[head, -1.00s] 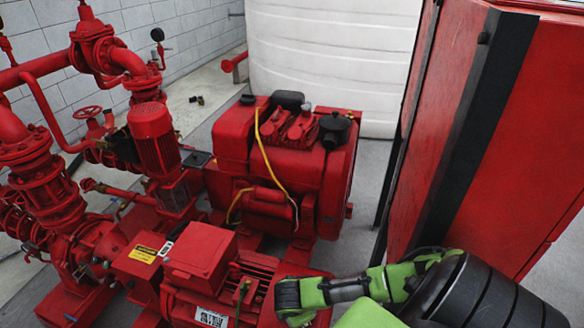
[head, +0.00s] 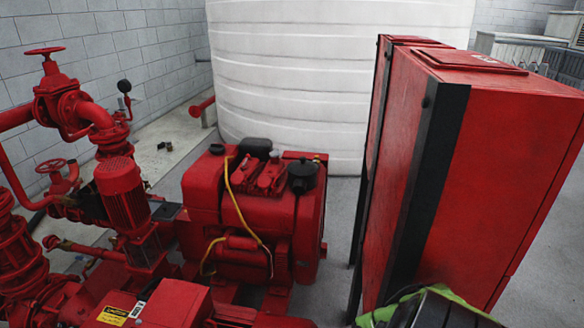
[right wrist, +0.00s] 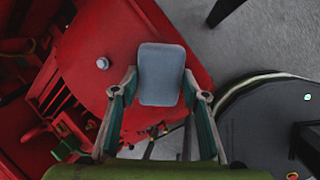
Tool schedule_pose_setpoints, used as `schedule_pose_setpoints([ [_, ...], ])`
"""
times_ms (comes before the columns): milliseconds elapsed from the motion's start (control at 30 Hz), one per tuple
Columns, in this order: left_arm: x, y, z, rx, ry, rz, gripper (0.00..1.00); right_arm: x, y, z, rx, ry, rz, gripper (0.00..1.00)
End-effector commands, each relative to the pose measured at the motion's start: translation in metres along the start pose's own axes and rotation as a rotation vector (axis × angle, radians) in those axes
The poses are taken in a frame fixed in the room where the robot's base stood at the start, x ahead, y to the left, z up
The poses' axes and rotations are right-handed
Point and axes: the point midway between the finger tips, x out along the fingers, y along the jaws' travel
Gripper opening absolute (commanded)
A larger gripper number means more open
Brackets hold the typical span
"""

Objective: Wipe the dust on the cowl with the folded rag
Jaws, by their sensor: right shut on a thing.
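My right gripper (right wrist: 160,90) is shut on the folded rag (right wrist: 160,72), a blue-grey rounded pad held between the fingertips in the right wrist view. The rag overlaps a broad smooth red surface (right wrist: 110,45) with a small pale knob on it; I cannot tell whether this is the cowl, nor whether the rag touches it. No dust can be made out on it. In the head view, neither gripper shows; only a green and black part of my right arm is at the bottom right edge. My left gripper is not in view.
The red engine (head: 250,200) with a yellow hose stands mid-view, with red pump pipework (head: 80,110) to its left. A tall red cabinet (head: 480,150) stands at right, a white tank (head: 330,80) behind. Bare grey floor (head: 330,220) lies between engine and cabinet.

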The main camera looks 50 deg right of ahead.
Motion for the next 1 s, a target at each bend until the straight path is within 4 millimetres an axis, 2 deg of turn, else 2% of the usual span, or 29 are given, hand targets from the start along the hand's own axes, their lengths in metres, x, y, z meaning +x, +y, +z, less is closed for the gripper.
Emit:
schedule_pose_setpoints([
  [333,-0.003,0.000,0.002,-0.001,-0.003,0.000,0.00,-0.001,0.021,-0.022,0.002,0.004,0.003,0.24],
  [633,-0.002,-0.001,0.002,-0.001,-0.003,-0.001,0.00,-0.001,0.030,-0.030,0.001,0.003,0.003,0.24],
  [1000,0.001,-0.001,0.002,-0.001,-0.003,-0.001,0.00,0.001,0.051,-0.052,0.001,0.004,0.003,0.24],
])
